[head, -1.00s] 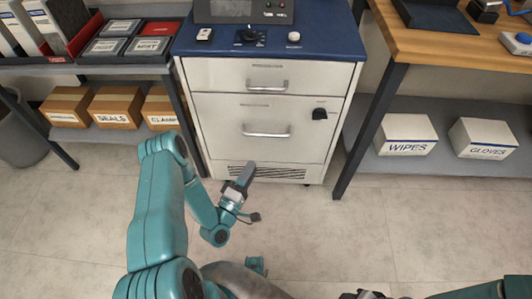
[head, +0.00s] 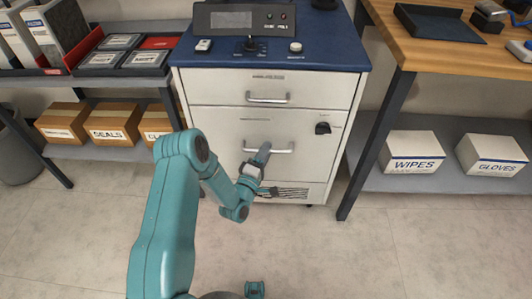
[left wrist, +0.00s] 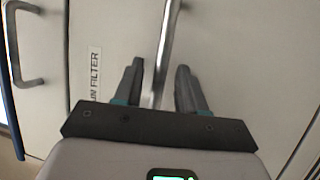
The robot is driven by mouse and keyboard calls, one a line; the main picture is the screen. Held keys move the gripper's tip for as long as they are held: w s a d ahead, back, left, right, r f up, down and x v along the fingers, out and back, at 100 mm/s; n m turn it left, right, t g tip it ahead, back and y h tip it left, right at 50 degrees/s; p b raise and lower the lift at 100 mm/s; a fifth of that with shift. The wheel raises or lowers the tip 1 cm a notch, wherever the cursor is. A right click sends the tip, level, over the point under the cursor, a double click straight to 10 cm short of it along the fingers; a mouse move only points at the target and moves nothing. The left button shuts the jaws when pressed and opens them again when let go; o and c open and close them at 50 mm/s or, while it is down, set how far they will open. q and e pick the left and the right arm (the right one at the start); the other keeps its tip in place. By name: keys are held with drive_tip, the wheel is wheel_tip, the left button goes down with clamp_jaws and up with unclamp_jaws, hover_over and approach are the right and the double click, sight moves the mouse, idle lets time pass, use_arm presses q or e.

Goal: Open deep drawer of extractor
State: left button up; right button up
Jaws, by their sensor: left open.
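The extractor (head: 225,175) is a white cabinet with a blue top. Its deep lower drawer has a horizontal bar handle (head: 283,151), and the drawer is closed. My left gripper (head: 262,152) is at the left part of that handle. In the left wrist view the open gripper (left wrist: 160,85) has one finger on each side of the deep drawer's handle (left wrist: 167,50). The fingers look apart from the bar. My right gripper is not in view.
The shallow upper drawer (head: 215,89) is closed, with its own handle (head: 268,98). A black latch or knob (head: 322,128) sits right of the deep drawer's handle. Shelves with boxes flank the cabinet. The floor in front (head: 310,245) is clear.

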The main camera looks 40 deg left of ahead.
use_arm(q)
drive_tip(key=shift+w+r, duration=0.1)
drive_tip(key=shift+w, duration=0.35)
clamp_jaws()
